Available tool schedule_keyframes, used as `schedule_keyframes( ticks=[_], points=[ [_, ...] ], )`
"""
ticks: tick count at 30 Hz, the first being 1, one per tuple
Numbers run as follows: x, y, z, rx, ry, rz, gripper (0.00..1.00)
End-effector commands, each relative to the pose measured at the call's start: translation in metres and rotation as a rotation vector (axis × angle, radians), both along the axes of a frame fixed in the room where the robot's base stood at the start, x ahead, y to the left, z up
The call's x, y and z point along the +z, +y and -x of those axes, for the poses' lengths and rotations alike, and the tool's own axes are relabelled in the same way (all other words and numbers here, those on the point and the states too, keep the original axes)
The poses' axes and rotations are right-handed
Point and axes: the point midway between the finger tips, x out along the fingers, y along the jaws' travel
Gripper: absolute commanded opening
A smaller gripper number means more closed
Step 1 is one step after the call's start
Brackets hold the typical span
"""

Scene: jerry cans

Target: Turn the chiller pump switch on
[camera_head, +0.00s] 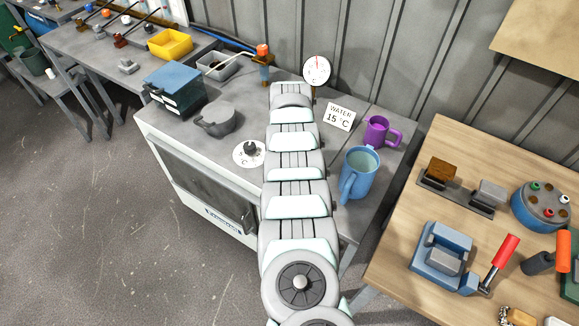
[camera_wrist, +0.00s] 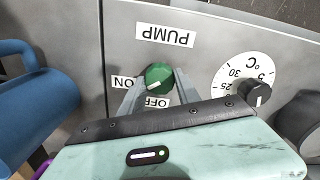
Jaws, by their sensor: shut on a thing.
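The pump switch is a round green knob (camera_wrist: 159,77) below an upside-down PUMP label (camera_wrist: 165,35) in the wrist view. An ON label (camera_wrist: 122,82) is at its left and a partly covered OFF label (camera_wrist: 154,102) is just under it. A short pale mark shows on the knob's left part; I cannot tell exactly which label it points to. My gripper (camera_wrist: 159,84) is shut on the green knob, one finger on each side. In the head view my arm hides both gripper and knob.
A temperature dial (camera_wrist: 246,82) with a black knob is right of the switch; it also shows in the head view (camera_head: 249,153). A blue mug (camera_head: 359,172), a purple mug (camera_head: 378,132) and a WATER 15 °C sign (camera_head: 339,116) stand right of my arm.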

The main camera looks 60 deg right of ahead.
Motion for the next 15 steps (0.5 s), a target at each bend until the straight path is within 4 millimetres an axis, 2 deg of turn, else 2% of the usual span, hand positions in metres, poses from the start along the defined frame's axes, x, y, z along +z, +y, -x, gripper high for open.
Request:
schedule_keyframes(
  ticks=[6, 15],
  points=[
    [-0.0009, -0.0001, -0.0001, -0.091, 0.000, 0.000, 0.00],
    [0.0004, -0.0005, 0.0002, -0.134, 0.000, 0.001, 0.00]
  ],
)
